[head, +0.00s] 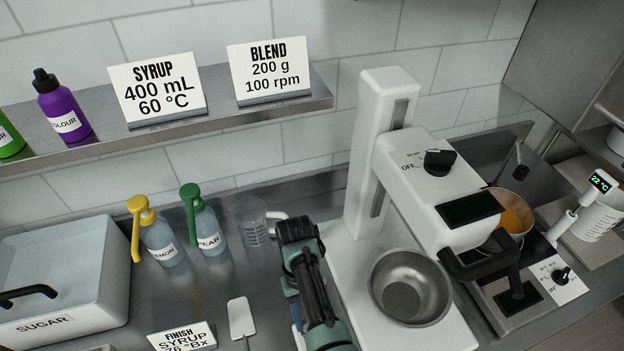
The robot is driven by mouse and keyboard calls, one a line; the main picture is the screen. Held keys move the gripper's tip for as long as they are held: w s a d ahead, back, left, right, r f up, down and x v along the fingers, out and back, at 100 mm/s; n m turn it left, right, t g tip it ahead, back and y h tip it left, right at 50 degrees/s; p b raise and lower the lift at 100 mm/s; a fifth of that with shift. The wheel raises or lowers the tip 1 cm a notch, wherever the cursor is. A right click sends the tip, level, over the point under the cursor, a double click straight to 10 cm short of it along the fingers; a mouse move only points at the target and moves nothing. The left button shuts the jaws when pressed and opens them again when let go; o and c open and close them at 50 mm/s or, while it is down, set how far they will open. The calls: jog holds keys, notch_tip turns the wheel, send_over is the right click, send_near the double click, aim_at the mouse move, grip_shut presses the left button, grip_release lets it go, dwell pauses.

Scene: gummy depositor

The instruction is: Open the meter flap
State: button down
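I cannot pick out a meter with a flap in the head view. A small pale and blue sliver (296,312) shows at the left edge of my arm, mostly hidden, and I cannot tell what it is. My arm rises from the bottom middle over the counter. My gripper (296,232) is at its dark far end, between the measuring jug and the white mixer. Its fingers are not clear, so I cannot tell whether it is open or holds anything.
The white mixer (372,150) with a steel bowl (411,287) stands right of my arm. A measuring jug (252,222), two pump bottles (160,240) (207,228), a spatula (241,318), a syrup card (183,337) and a sugar bin (60,275) are left. A thermometer (600,182) reads 22 °C.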

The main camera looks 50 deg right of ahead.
jog(key=shift+w+d+f+g+y+b, duration=0.2)
jog(key=shift+w+g+y+b, duration=0.4)
jog(key=shift+b, duration=1.3)
jog(key=shift+w+d+f+g+y+b, duration=0.1)
jog(key=shift+w+d+g+y+b, duration=0.2)
jog(key=shift+g+b, duration=1.1)
jog(key=shift+t+b, duration=0.4)
jog(key=shift+b, duration=0.3)
jog(key=shift+r+b, duration=0.2)
jog(key=shift+b, duration=0.2)
jog(key=shift+c, duration=1.6)
grip_release()
jog(key=shift+w+r, duration=0.1)
jog(key=shift+r, duration=0.1)
